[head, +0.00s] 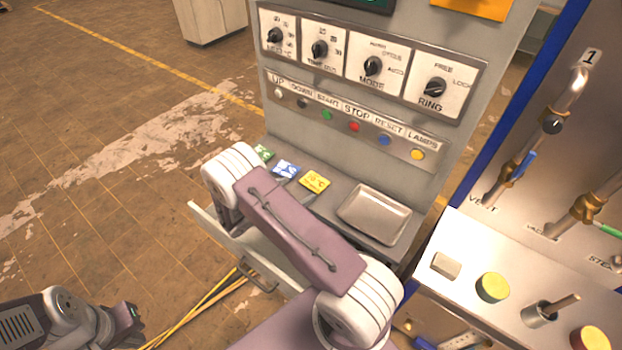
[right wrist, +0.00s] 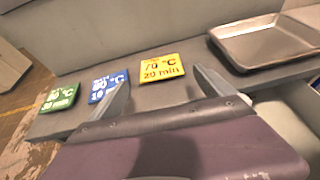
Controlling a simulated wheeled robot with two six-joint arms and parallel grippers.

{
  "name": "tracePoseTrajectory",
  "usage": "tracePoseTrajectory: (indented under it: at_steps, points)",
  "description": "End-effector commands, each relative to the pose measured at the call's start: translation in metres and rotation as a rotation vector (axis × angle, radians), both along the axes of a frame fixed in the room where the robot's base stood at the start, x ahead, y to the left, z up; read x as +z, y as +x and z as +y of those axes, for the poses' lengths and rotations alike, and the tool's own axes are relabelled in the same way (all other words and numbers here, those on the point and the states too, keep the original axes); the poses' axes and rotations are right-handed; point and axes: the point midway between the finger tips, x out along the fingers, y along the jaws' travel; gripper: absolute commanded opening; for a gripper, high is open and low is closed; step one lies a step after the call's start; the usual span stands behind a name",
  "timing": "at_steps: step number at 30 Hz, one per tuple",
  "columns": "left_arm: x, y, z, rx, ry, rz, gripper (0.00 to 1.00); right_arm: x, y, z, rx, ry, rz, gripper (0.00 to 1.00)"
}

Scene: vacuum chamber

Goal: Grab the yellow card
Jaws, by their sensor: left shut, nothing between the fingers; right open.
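The yellow card (head: 314,182) lies on the grey ledge below the control panel, rightmost in a row of three cards. In the right wrist view the yellow card (right wrist: 162,68) reads 70 °C, 20 min. My right gripper (right wrist: 162,80) is open and empty. Its fingertips point at the card from the near side, one to its left and one to its right. I cannot tell whether they touch the ledge. My left gripper (head: 128,318) is low at the left, shut and empty, away from the cards.
A blue card (right wrist: 108,87) and a green card (right wrist: 60,97) lie left of the yellow one. A metal tray (head: 375,214) sits close on its right. The control panel (head: 360,100) rises behind. An open drawer (head: 225,235) juts out below the ledge.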

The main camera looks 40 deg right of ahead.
Motion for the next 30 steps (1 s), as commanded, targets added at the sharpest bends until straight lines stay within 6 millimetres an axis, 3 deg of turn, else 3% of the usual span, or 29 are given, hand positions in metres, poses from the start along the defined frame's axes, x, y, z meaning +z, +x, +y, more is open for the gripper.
tracePoseTrajectory:
  at_steps: [4,11,18,26,27,30]
  points:
    - [0.01,0.0,0.0,0.0,0.0,0.0,0.0,-0.007,0.003,-0.023,-0.006,0.0,0.001,0.93]
    - [0.013,0.0,0.0,0.0,0.0,0.0,0.0,-0.014,0.007,-0.034,-0.004,0.001,0.001,0.93]
    - [0.027,0.0,0.0,0.0,0.0,0.0,0.0,-0.033,0.016,-0.068,-0.007,0.001,0.0,0.93]
    - [0.026,0.0,0.0,0.0,0.0,0.0,0.0,-0.037,0.018,-0.074,-0.003,0.001,-0.001,0.93]
    - [0.026,0.0,0.0,0.0,0.0,0.0,0.0,-0.037,0.018,-0.074,-0.004,0.001,0.0,0.9]
    - [0.026,0.0,0.0,0.0,0.0,0.0,0.0,-0.037,0.018,-0.074,-0.004,0.001,0.0,0.62]
